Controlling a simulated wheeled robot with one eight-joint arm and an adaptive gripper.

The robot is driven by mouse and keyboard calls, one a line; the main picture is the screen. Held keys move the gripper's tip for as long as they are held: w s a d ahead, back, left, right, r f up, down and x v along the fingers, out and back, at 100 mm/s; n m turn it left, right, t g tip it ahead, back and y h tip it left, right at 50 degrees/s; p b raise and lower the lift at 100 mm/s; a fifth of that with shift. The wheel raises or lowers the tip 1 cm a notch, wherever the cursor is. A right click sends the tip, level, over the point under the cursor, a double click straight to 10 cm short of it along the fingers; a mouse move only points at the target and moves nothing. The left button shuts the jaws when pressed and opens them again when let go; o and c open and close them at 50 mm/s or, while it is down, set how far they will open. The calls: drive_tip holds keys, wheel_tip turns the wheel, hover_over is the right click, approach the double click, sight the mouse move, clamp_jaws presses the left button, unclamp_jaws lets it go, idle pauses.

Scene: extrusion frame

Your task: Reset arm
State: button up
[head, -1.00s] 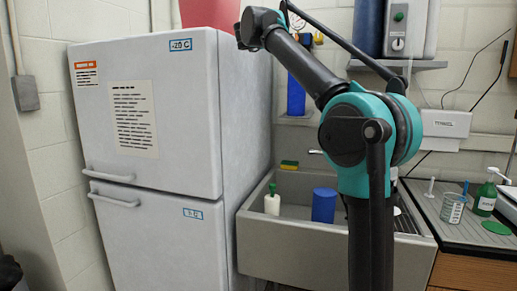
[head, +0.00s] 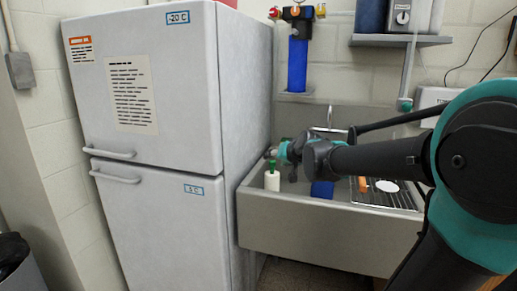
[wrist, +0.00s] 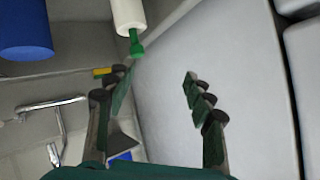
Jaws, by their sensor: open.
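My arm reaches from the right across the sink in the head view, with my gripper (head: 284,152) at its left end, over the sink's left part. In the wrist view my gripper (wrist: 156,92) has its two fingers well apart and nothing between them. A white bottle with a green cap (head: 271,181) stands in the sink just below my gripper in the head view. The bottle also shows in the wrist view (wrist: 127,14), beyond the fingers, apart from them. In the head view my arm partly hides a blue cylinder (head: 322,190) in the sink.
A white fridge (head: 150,150) stands directly left of the sink (head: 300,232), close to my gripper. The faucet (wrist: 50,105) is at left in the wrist view. A drying rack (head: 385,195) with an orange item and a white disc is at the sink's right. A shelf (head: 390,40) hangs above.

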drive_tip(key=s+d+f+g+h, duration=0.1)
drive_tip(key=s+d+f, duration=0.3)
drive_tip(key=s+f, duration=0.4)
drive_tip(key=s+d+f+g+h, duration=0.2)
drive_tip(key=s+d+f+g, duration=0.1)
drive_tip(key=s+f, duration=0.6)
drive_tip(key=s+d+f+n+g+h, duration=0.1)
drive_tip(key=s+d+f+g, duration=0.2)
drive_tip(key=s+f, duration=0.6)
drive_tip(key=shift+s+d, duration=0.85)
drive_tip(key=shift+d, duration=0.4)
drive_tip(key=shift+o, duration=0.2)
